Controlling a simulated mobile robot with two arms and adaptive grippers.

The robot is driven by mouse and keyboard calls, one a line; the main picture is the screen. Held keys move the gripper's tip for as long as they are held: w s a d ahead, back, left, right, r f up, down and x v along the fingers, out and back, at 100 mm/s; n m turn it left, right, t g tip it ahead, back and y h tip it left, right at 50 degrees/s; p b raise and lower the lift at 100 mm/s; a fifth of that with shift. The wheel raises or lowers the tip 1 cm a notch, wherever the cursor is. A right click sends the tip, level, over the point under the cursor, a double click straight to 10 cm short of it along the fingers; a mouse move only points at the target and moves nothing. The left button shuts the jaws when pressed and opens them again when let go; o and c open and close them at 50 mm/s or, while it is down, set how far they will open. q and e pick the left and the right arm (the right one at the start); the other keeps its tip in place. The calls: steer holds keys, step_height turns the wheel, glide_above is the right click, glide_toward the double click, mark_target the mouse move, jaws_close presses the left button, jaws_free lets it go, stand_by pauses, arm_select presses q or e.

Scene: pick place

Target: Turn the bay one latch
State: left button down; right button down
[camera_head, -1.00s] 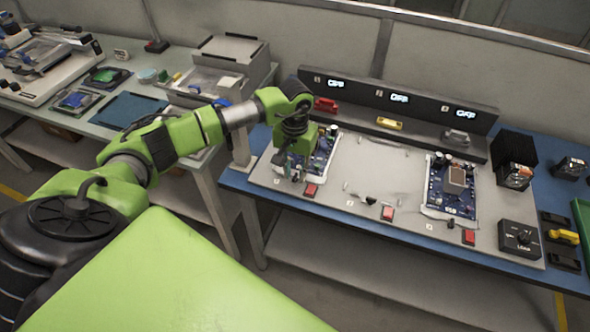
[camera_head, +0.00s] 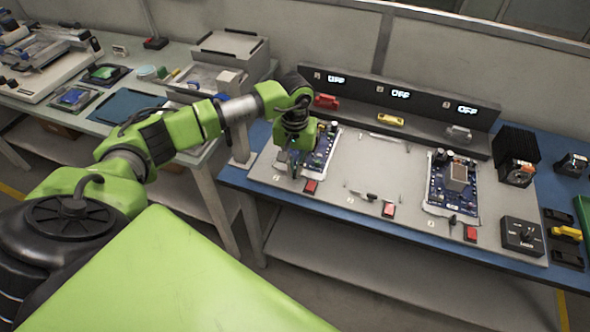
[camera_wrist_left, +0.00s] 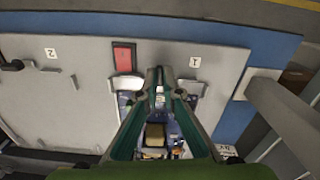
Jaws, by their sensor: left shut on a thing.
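My left gripper (camera_head: 293,172) points down at the front edge of bay one, beside its circuit board (camera_head: 321,150). In the left wrist view its two fingertips (camera_wrist_left: 160,76) are nearly together, close to the bay label "1" and the red button (camera_wrist_left: 124,57). It is shut on the small bay one latch, which the fingers mostly hide, so its angle cannot be told. The red button also shows in the head view (camera_head: 310,186). My right gripper is not in view.
Bay two (camera_head: 350,165) has no board; bay three holds a board (camera_head: 453,183). A black knob box (camera_head: 521,237) stands at right.

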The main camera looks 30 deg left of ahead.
arm_select(q)
steer(key=n+b, duration=0.3)
steer(key=n, duration=0.1)
steer(key=shift+w+f, duration=0.1)
steer(key=n+b, duration=0.2)
steer(key=n, duration=0.3)
steer(key=n+b, duration=0.1)
steer(key=n, duration=0.2)
steer(key=shift+n, duration=0.3)
steer(key=shift+n+b, duration=0.45)
steer(key=shift+n, duration=1.35)
steer(key=shift+r, duration=0.2)
steer(key=c, duration=2.2)
jaws_free()
step_height(320, 180, up, 12)
